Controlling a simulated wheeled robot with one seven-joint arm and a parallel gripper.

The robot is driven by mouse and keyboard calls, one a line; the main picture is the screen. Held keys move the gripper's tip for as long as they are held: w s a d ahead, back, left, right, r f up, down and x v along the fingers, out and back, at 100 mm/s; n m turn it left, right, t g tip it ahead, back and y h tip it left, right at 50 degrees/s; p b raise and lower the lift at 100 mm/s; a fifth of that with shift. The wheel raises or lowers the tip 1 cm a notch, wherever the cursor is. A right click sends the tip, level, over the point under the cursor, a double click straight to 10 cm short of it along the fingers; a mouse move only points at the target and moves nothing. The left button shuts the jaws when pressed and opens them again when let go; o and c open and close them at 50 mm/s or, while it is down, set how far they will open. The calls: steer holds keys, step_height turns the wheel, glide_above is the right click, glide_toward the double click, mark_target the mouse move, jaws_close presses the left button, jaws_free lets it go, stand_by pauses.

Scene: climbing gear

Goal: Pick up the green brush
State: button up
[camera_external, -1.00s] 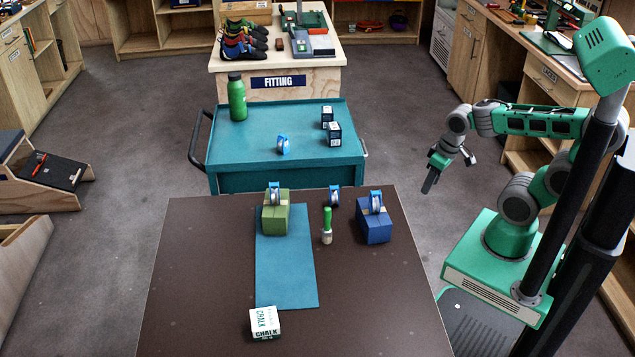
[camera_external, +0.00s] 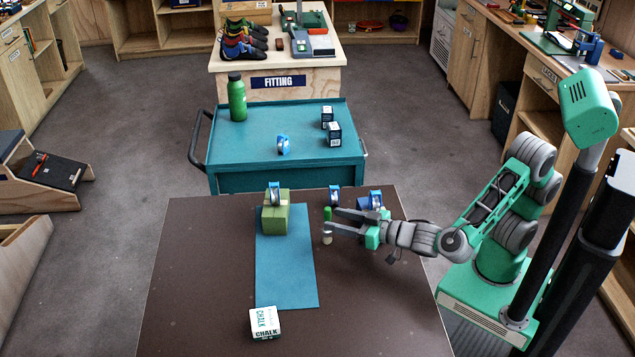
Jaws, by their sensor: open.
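The green brush (camera_external: 327,214) stands upright on the dark brown table (camera_external: 205,270), with a green handle above a pale lower part. My gripper (camera_external: 333,222) is open and reaches in from the right. Its fingers point left and overlap the brush's middle in this view. I cannot tell whether they touch it or whether the brush lies between them.
A chalk box (camera_external: 265,323) sits in front.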

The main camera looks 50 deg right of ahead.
steer(key=x, duration=0.7)
steer(key=shift+d, duration=0.15)
steer(key=shift+s, duration=0.1)
steer(key=shift+c, duration=0.4)
jaws_close()
